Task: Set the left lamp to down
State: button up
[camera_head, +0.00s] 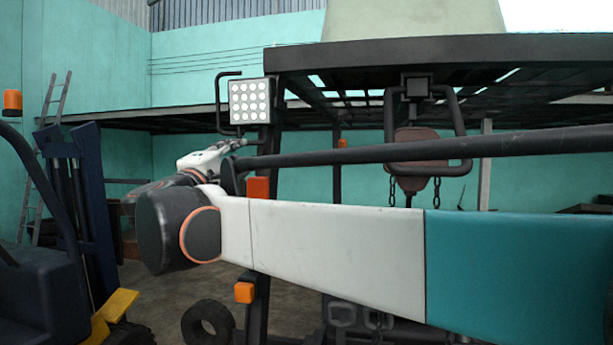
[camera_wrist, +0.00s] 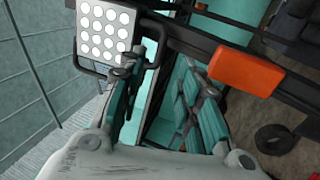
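The left lamp (camera_head: 250,101) is a square black-framed work light with a grid of round white LEDs. In the head view it sits upright at the top of the dark forklift post, facing my camera, with a black tube bracket (camera_head: 218,105) at its left. In the wrist view the lamp (camera_wrist: 107,30) is at the upper left, with its bracket (camera_wrist: 163,45) curving below and right of it. My gripper (camera_head: 243,143) is just below the lamp. In the wrist view my gripper (camera_wrist: 160,68) has its fingers spread and empty; the left fingertip overlaps the bracket, and contact cannot be told.
An orange light (camera_wrist: 246,70) is on the post right of my gripper. The dark overhead frame (camera_head: 430,52) spans the upper right, with a hanging seat-like part (camera_head: 415,150) and chains. A blue mast (camera_head: 75,200) and a ladder (camera_head: 45,150) stand at left. A tyre (camera_head: 208,322) lies below.

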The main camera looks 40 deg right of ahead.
jog(key=s+f+m+g+y+b, duration=0.1)
jog(key=s+f+b, duration=0.3)
jog(key=f, duration=0.9)
jog(key=s+d+f+m+g+y+b, duration=0.1)
jog(key=f+b, duration=0.5)
jog(key=f, duration=0.7)
jog(key=s+g+y, duration=0.1)
jog(key=s+y, duration=0.1)
jog(key=s, duration=0.1)
jog(key=shift+s+g, duration=0.2)
jog(key=shift+g, duration=0.1)
jog(key=shift+d+f, duration=0.1)
